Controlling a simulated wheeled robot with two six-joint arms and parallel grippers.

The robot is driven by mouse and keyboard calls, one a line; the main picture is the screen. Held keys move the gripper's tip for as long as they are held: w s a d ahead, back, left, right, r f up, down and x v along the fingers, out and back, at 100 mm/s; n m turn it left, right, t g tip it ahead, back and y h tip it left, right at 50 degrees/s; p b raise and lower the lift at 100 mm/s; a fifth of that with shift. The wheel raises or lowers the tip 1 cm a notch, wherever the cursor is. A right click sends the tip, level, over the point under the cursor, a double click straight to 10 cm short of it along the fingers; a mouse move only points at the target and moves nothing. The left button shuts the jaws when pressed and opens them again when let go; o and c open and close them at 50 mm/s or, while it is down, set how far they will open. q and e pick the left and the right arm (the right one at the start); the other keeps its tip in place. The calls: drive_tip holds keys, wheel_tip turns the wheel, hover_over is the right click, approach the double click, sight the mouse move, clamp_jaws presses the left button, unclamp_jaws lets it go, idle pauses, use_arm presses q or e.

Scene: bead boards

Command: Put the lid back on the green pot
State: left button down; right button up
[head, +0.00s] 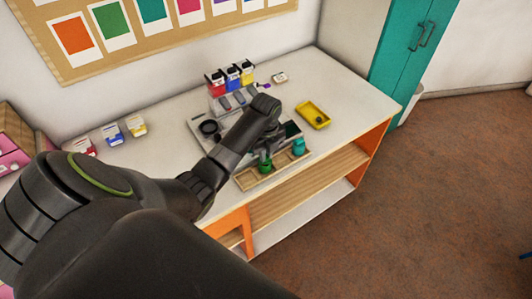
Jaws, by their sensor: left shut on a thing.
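The green pot (265,166) stands at the left part of a wooden rack (246,184) near the table's front edge. A teal pot (299,147) stands to its right in the same rack. My left arm reaches in from the left, and its gripper (272,146) points down close above the green pot. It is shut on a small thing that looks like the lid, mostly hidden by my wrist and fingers. I cannot tell whether the lid touches the pot. My right gripper is out of view.
A yellow tray (313,115) with a small dark thing in it lies to the right. Red, blue and yellow boxes (231,78) stand at the back. A grey board (208,128) lies partly behind my arm.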

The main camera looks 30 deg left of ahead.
use_arm(q)
drive_tip(key=shift+p, duration=0.4)
drive_tip(key=shift+f, duration=0.15)
idle(1.2)
drive_tip(key=shift+p, duration=0.6)
idle(0.3)
drive_tip(key=c, duration=0.9)
unclamp_jaws()
drive_tip(key=shift+o, duration=0.2)
drive_tip(key=shift+r+p, duration=3.5)
drive_tip(key=shift+p, duration=0.5)
